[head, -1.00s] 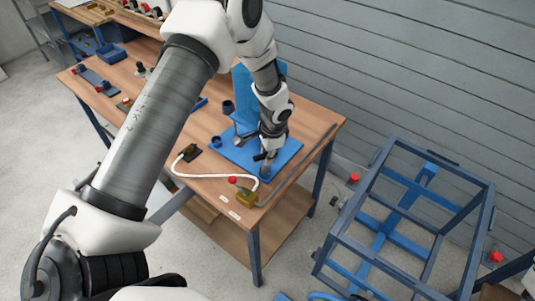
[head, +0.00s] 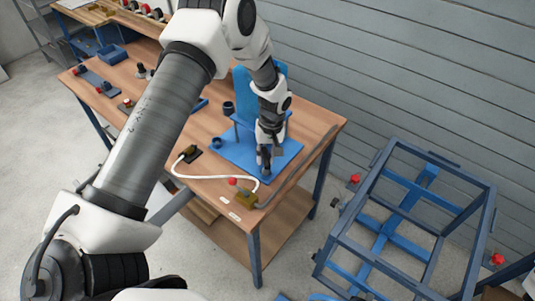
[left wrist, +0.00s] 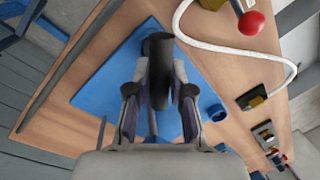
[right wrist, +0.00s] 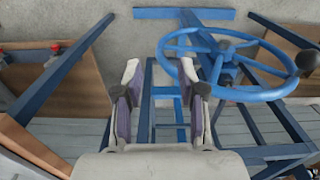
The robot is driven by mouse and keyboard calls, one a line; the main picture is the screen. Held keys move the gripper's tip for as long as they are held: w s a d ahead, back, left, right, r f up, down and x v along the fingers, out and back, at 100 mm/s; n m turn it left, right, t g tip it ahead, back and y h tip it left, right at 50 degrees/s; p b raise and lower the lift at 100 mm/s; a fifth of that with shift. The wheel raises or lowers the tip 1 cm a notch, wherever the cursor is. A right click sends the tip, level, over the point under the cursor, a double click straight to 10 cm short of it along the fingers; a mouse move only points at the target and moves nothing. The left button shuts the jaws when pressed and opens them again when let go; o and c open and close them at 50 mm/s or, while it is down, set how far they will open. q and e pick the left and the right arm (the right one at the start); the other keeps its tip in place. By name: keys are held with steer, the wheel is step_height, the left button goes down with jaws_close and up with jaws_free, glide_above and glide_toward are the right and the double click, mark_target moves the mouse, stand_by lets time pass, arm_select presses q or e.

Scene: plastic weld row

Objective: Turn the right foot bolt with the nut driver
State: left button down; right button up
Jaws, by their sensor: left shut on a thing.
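My left gripper (head: 264,163) points down over the front part of the blue base plate (head: 237,155) on the bench. In the left wrist view its fingers (left wrist: 158,98) are shut on a dark cylinder, the nut driver (left wrist: 157,58), which stands out beyond the fingertips. The right foot bolt cannot be made out; the gripper and driver cover that part of the plate. A blue upright (head: 243,90) stands at the back of the plate. My right gripper (right wrist: 164,92) shows only in its own wrist view, with its fingers apart and nothing between them.
A white cable (head: 205,177) runs from a dark block to a brass-coloured block (head: 246,198) near the front edge. A blue cup (head: 216,142) and a dark cup (head: 228,107) stand left of the gripper.

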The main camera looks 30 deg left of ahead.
arm_select(q)
steer(key=n+p, duration=0.1)
steer(key=n, duration=0.1)
steer(key=n+p, duration=0.1)
steer(key=n, duration=0.2)
steer(key=n+h+p, duration=0.1)
steer(key=n, duration=0.1)
steer(key=shift+s+a+r, duration=0.15)
steer(key=shift+s+r, duration=0.1)
steer(key=shift+r, duration=0.05)
steer(key=shift+n+p, duration=0.4)
steer(key=shift+n, duration=0.5)
steer(key=shift+f+n, duration=0.15)
steer(key=shift+n, duration=0.25)
steer(key=shift+f, duration=0.1)
steer(key=shift+w+r+p, duration=0.1)
steer(key=shift+r+p, duration=0.55)
steer(key=shift+r, duration=0.05)
steer(key=shift+a+r+p, duration=0.15)
steer(key=shift+r+p, duration=0.15)
steer(key=shift+r, duration=0.05)
